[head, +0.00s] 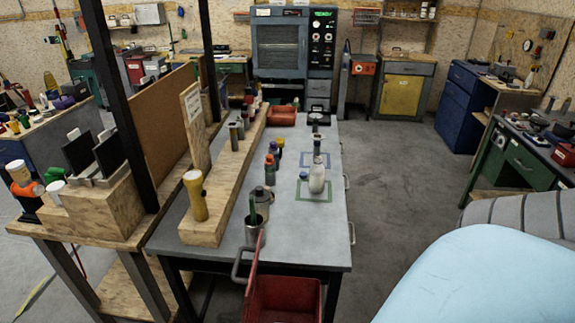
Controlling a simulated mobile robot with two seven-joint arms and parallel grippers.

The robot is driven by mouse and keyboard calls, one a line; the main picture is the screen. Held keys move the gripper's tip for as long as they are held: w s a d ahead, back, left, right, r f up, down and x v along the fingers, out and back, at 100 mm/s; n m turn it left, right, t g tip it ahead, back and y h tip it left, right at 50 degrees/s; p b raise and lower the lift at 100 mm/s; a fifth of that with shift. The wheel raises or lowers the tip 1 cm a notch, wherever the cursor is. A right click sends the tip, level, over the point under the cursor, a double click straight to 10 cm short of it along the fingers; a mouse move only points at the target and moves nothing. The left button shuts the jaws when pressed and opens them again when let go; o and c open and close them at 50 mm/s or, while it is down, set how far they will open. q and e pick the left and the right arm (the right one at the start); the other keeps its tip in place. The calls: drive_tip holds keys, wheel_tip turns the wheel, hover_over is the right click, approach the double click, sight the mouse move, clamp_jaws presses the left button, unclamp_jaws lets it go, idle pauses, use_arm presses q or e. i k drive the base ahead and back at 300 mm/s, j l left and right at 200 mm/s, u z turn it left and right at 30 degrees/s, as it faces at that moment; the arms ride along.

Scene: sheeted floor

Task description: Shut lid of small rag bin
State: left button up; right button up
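A red bin (284,300) stands at the near end of the grey workbench, low at the bottom edge of the head view. It looks open at the top, and its lower part is cut off by the frame. A thin red panel (255,264) stands up steeply at its left side and looks like its raised lid, seen nearly edge-on. A grey bar shows beside that panel. I cannot make out any rags inside. Neither of my grippers is in view.
The grey workbench (325,232) holds a metal cup, a lidded pot (262,196), a white bottle (317,179) and other bottles. A wooden stand (110,206) is at left. A large pale-blue shape hides the lower right. Floor right of the bench is clear.

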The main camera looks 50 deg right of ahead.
sight(250, 283)
drive_tip(key=i+z, duration=0.15)
drive_tip(key=z, duration=0.25)
drive_tip(key=i+z, duration=0.15)
drive_tip(key=z, duration=0.2)
drive_tip(key=i+j+z, duration=0.15)
drive_tip(key=z, duration=0.25)
drive_tip(key=i+j+z, duration=0.1)
drive_tip(key=z, duration=0.3)
